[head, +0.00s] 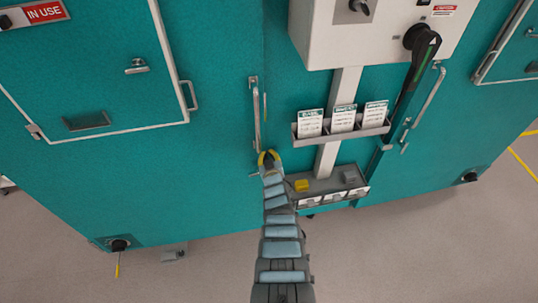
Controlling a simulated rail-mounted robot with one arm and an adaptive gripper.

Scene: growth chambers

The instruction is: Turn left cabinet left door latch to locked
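A teal cabinet door (215,190) fills the left half of the head view. A long vertical grey handle (256,115) stands by its right edge, beside the seam.
A framed hatch (95,70) with a small turn handle (137,66) is at left. Right of my gripper are a card rack (342,133), a lower tray (322,188) with a yellow block (301,185), and a control box (378,30) with a black lever (421,55).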

